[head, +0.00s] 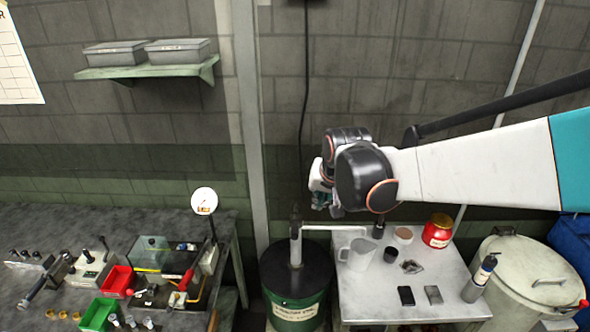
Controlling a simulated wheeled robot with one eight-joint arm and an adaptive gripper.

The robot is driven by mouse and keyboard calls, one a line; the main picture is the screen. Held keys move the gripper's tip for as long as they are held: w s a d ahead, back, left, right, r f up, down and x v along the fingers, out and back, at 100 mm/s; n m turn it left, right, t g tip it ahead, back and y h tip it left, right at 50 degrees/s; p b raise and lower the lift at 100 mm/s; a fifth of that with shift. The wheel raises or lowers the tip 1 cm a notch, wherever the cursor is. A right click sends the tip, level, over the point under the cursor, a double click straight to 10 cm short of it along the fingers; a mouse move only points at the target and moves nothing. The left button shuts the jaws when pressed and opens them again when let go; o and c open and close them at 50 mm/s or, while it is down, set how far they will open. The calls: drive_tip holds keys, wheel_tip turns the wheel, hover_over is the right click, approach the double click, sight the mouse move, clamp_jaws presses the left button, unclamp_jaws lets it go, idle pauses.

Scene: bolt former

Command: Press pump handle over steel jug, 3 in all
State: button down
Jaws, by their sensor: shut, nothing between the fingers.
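The green drum (295,318) stands left of the light table, with a pale upright pump (295,250) on its black lid. The pump's dark handle (295,220) is at its top. A pale spout (335,227) runs right from it, above the steel jug (357,256) on the table. The jug looks light grey, and its inside cannot be made out. My gripper (322,200) is shut and empty, above and slightly right of the pump handle, apart from it in the picture. My wrist hides most of the fingers.
The light table (385,312) also holds a dark cup (390,254), a red tin (437,231), a bottle (479,280) and small dark items. A lidded bin (522,265) stands right. A cluttered bench (45,225) is left. A dark cable (304,100) hangs behind the pump.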

drive_tip(key=a, duration=0.1)
drive_tip(key=w+a+r+p, duration=0.1)
drive_tip(key=a+p, duration=0.1)
drive_tip(key=shift+w+a+r, duration=0.15)
drive_tip(key=shift+w, duration=0.25)
drive_tip(key=b, duration=0.6)
hover_over(296, 222)
drive_tip(key=s+d, duration=0.1)
wheel_tip(296, 222, down, 9)
drive_tip(key=shift+s+f+b, duration=0.2)
drive_tip(key=shift+s+f, duration=0.05)
drive_tip(key=shift+f, duration=0.35)
drive_tip(key=shift+s+f+b, duration=0.2)
drive_tip(key=shift+s+f, duration=0.05)
drive_tip(key=shift+f, duration=0.35)
drive_tip(key=shift+s+a+f, duration=0.2)
drive_tip(key=shift+s+f, duration=0.05)
drive_tip(key=shift+f, duration=0.3)
drive_tip(key=shift+s, duration=0.1)
drive_tip(key=shift+b, duration=0.35)
